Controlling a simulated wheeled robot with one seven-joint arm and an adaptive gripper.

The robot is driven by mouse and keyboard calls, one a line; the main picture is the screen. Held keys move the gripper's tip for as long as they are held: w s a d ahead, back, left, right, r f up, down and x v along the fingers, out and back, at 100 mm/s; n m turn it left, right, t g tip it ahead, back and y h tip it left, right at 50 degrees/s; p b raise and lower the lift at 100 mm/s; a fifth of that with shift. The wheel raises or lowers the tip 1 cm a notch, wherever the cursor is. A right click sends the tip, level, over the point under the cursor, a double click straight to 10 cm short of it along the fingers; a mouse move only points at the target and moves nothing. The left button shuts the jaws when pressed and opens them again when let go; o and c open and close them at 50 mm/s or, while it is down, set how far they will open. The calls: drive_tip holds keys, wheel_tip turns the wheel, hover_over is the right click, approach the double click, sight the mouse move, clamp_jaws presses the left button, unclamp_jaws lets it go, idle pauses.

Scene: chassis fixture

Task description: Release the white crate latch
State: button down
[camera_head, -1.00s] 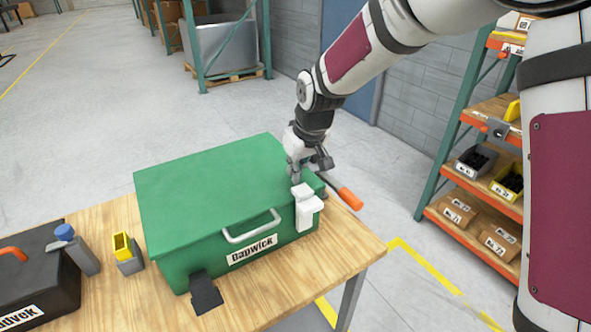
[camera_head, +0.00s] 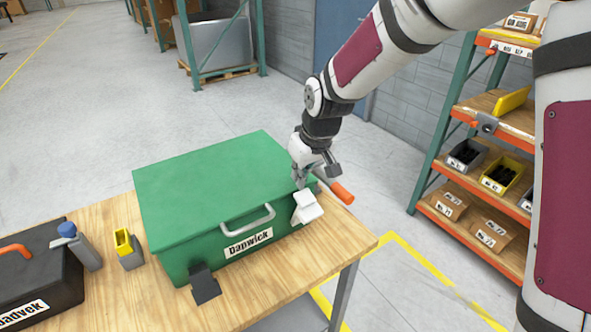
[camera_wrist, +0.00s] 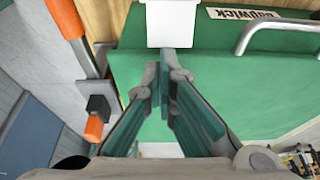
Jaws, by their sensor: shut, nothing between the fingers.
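The green crate (camera_head: 205,190) stands shut on a wooden table, with a grey handle (camera_head: 249,225) on its front. The white latch (camera_head: 307,207) is at the right end of the crate's front and leans outward from it. In the wrist view the white latch (camera_wrist: 172,22) is just beyond my fingertips. The black latch (camera_head: 205,285) at the left end of the front also sticks outward. My gripper (camera_head: 301,181) is shut and empty over the crate's front right corner. The wrist view shows its fingertips (camera_wrist: 164,76) close together above the green lid; contact with the latch is unclear.
An orange-handled tool (camera_head: 341,193) lies right of the crate, close to my gripper. A yellow-and-grey item (camera_head: 128,249), a blue-topped grey item (camera_head: 80,246) and a black case (camera_head: 38,275) stand left. Shelving (camera_head: 480,150) is at right. The front right tabletop is clear.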

sight(312, 208)
drive_tip(key=s+d, duration=0.1)
drive_tip(key=s+d+f+p, duration=0.1)
drive_tip(key=s, duration=0.1)
drive_tip(key=s+d+p, duration=0.1)
drive_tip(key=s, duration=0.1)
drive_tip(key=shift+s+d+f, duration=0.25)
drive_tip(key=shift+d+f, duration=0.05)
drive_tip(key=shift+s+d+f+p, duration=0.5)
drive_tip(key=shift+s+d+f, duration=0.15)
drive_tip(key=shift+s+f, duration=0.25)
drive_tip(key=shift+r, duration=0.1)
